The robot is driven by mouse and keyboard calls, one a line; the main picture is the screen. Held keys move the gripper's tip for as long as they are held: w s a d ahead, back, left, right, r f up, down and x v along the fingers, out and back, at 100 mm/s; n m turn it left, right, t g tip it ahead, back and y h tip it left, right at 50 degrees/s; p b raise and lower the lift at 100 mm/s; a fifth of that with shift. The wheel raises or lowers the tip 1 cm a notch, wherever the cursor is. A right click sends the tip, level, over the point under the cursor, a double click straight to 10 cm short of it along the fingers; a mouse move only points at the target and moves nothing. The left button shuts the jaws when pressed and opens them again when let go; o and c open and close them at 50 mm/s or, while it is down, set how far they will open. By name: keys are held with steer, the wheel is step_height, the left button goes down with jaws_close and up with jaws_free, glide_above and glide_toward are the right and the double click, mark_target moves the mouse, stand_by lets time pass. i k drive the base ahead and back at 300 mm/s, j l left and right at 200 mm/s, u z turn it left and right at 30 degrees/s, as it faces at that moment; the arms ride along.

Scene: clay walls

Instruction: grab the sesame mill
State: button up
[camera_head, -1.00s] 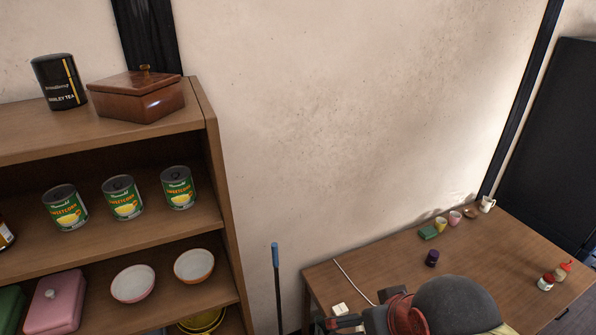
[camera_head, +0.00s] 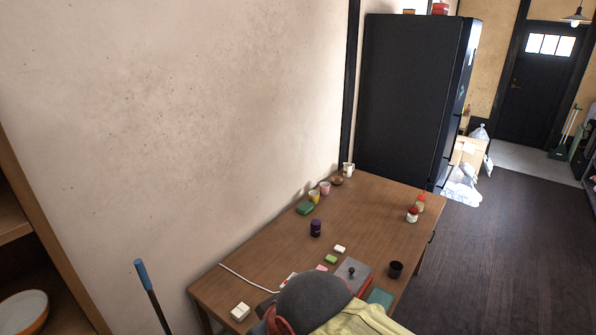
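I cannot tell for certain which item is the sesame mill. Small containers on the wooden table (camera_head: 262,262) include a white jar with a red lid (camera_head: 412,215), a bottle with a red cap (camera_head: 421,204) close beside it near the right edge, a dark purple canister (camera_head: 316,228) near the middle, and a dark cup (camera_head: 395,269) nearer the front. Their labels are too small to read. My gripper is not in view.
A green block (camera_head: 304,208), yellow cup (camera_head: 314,197), pink cup (camera_head: 325,188) and white mug (camera_head: 348,170) stand along the wall. A grey rounded thing (camera_head: 314,302) hides the table's front. A black fridge (camera_head: 405,100) stands behind; dark floor lies open at right.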

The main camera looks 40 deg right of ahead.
mark_target(420, 205)
steer(key=z, duration=2.15)
steer(key=i+l, duration=0.1)
steer(key=l, duration=0.5)
steer(key=i+l, duration=0.35)
steer(key=i+l+u, duration=0.1)
steer(key=i+l, duration=0.25)
steer(key=l, duration=0.15)
steer(key=i+l, duration=0.3)
steer(key=l, duration=0.2)
steer(key=i+j+u, duration=0.1)
steer(key=i, duration=0.6)
steer(key=i+j, duration=0.1)
steer(key=i, duration=0.65)
steer(key=j+u, duration=0.05)
